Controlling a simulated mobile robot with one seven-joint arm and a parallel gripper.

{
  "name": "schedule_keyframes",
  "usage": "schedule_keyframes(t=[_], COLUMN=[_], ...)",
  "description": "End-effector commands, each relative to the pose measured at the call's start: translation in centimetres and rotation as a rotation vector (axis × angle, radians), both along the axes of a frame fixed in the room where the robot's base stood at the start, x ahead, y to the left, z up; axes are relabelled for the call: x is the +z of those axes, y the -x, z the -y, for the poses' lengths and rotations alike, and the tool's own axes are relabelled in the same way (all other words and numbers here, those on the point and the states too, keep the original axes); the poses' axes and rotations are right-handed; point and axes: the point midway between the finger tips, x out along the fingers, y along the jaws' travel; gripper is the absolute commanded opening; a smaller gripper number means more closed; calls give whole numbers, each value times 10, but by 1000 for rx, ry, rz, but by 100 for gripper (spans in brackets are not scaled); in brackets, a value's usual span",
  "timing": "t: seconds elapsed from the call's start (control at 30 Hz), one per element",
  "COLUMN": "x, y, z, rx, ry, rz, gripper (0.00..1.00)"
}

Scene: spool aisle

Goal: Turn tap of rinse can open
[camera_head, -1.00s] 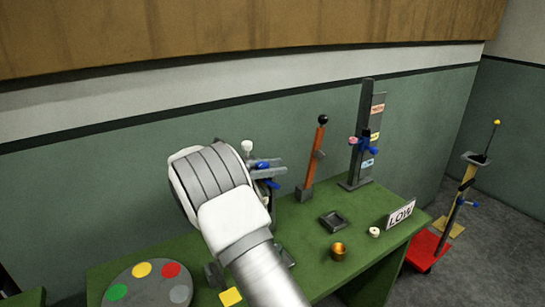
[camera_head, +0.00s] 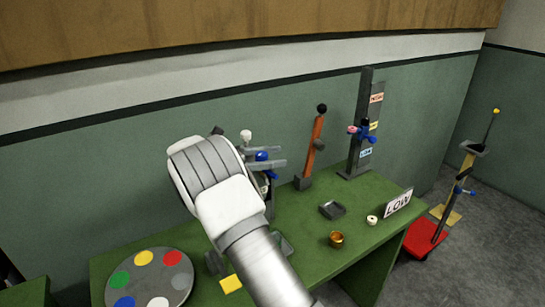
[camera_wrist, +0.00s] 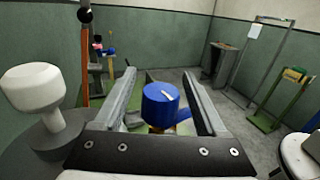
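The rinse can (camera_head: 268,193) stands at the back of the green table, mostly hidden behind my wrist in the head view. A white knob (camera_wrist: 35,92) on a dark grey round top is at the left in the wrist view; it also shows in the head view (camera_head: 246,135). The tap's blue round cap (camera_wrist: 160,103), with a small white mark on it, sits between my two fingers in the wrist view. My gripper (camera_wrist: 160,76) is open around it, with gaps visible on both sides. A brass-coloured piece shows below the cap, partly hidden.
An orange lever (camera_head: 315,146) and a dark post with a blue handle and labels (camera_head: 362,115) stand to the right. A colour disc (camera_head: 150,283) lies front left.

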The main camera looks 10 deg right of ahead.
Motion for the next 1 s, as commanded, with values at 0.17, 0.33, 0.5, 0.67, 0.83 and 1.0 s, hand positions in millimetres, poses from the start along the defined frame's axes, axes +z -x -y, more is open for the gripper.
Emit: schedule_keyframes(t=[0.17, 0.33, 0.5, 0.67, 0.83, 1.0], x=[-1, -1, -2, -1, -1, 0], y=[0, -1, -4, -6, -7, -8], z=[-1, -15, -52, -87, -116, -139], rx=[1, 2, 5, 4, 3, 1], ry=[0, 1, 0, 0, 0, 2], rz=[-1, -1, 0, 2, 1, 2], gripper=[74, 74, 74, 74, 74, 74])
